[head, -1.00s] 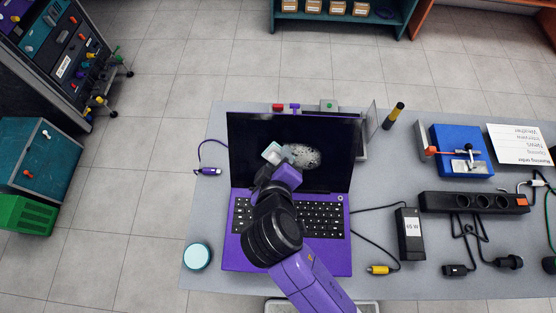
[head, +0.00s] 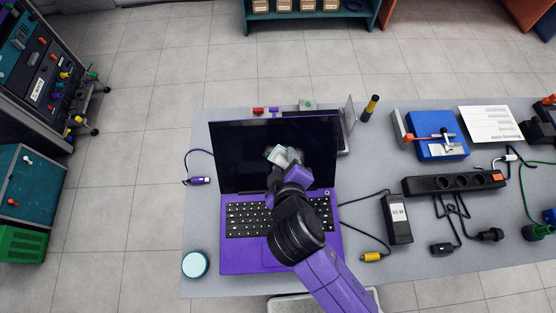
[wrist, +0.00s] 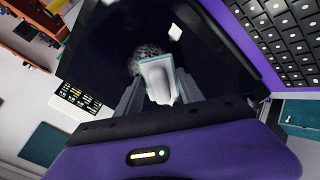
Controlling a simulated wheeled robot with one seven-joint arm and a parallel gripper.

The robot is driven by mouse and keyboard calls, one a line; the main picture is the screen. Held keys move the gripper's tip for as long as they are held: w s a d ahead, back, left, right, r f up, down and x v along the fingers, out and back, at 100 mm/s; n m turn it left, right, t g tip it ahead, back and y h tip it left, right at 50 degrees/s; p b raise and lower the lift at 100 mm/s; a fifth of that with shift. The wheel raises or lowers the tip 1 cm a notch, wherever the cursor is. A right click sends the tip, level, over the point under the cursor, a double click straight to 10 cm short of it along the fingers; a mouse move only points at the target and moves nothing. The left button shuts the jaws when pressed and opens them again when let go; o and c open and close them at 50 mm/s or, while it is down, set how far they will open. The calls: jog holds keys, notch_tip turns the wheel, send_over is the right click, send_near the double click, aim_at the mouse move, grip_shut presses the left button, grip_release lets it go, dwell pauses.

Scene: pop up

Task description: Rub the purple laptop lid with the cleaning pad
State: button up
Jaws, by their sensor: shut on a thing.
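The purple laptop (head: 240,258) stands open on the grey table, its black screen (head: 232,150) tilted up behind the keyboard. A speckled pale smudge on the screen is mostly hidden by my gripper in the head view; it shows in the wrist view (wrist: 146,58). My gripper (head: 285,160) is shut on the cleaning pad (head: 276,153), a small white and teal block. The pad also shows between the fingers in the wrist view (wrist: 160,80), overlapping the smudge's lower edge. I cannot tell whether the pad touches the screen.
A round pale-blue tin (head: 195,264) sits left of the laptop. A charger (head: 397,219), a power strip (head: 453,184), cables and a blue device (head: 436,135) are on the right. A black and yellow cylinder (head: 370,108) stands behind the laptop's right side.

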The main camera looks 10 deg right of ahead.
aim_at(306, 155)
jog(key=shift+d+p, duration=0.35)
jog(key=shift+d, duration=0.7)
jog(key=shift+s+d+p, duration=0.1)
jog(key=shift+d+p, duration=0.8)
jog(key=shift+d, duration=0.8)
jog(key=shift+a, duration=0.1)
jog(key=shift+w+a+f, duration=0.1)
jog(key=shift+w+a, duration=0.1)
jog(key=shift+a, duration=0.9)
jog(key=shift+w+a+b, duration=0.1)
jog(key=shift+a+b, duration=0.2)
jog(key=shift+a, duration=3.85)
jog(key=shift+w+r+p, duration=0.15)
jog(key=shift+r+p, duration=0.15)
jog(key=shift+p, duration=0.15)
jog(key=shift+d+p, duration=1.1)
jog(key=shift+d, duration=1.5)
jog(key=shift+s+d+f, duration=0.1)
jog(key=shift+d, duration=1.35)
jog(key=shift+s+d+f, duration=0.1)
jog(key=shift+d, duration=1.3)
